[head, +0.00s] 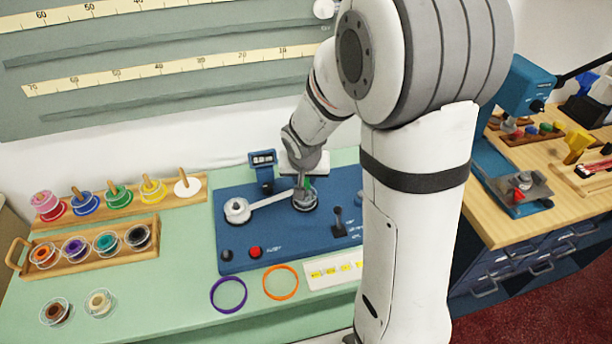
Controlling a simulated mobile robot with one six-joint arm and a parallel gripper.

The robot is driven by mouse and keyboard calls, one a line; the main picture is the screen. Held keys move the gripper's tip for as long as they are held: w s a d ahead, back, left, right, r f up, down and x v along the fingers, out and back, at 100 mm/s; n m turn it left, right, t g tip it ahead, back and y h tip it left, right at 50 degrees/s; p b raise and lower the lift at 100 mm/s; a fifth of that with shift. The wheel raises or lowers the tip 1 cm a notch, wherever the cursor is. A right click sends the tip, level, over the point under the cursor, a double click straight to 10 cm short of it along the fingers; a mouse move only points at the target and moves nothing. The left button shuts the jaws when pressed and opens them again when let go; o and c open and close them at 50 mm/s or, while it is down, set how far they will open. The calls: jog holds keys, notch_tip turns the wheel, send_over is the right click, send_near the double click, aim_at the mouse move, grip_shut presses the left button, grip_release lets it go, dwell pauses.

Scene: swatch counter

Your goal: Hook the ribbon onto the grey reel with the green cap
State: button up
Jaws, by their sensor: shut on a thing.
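The white ribbon (268,200) runs from a grey-and-white reel (237,211) on the left of the blue machine (226,252) to my gripper. My gripper (303,184) points down over the grey reel with the green cap (305,201). It is shut on the ribbon's end, close above or at this reel. A bit of the green cap (308,182) shows beside the fingers. My fingers hide most of the cap, and I cannot tell whether the ribbon touches the reel.
The machine has a small display (262,158), a black lever (338,222) and a red button (255,252). A purple ring (229,310) and an orange ring (281,298) lie in front. Wooden racks with several spools stand left. My arm hides the machine's right side.

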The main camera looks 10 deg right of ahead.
jog(key=shift+f, duration=0.1)
dwell(0.3)
jog(key=shift+f+b, duration=0.4)
jog(key=shift+b, duration=0.15)
jog(key=shift+f+b, duration=0.75)
jog(key=shift+b, duration=0.1)
jog(key=o, duration=1.1)
notch_tip(320, 180, up, 7)
jog(key=p, duration=0.4)
jog(key=shift+f+p, duration=0.15)
jog(key=shift+p, duration=0.15)
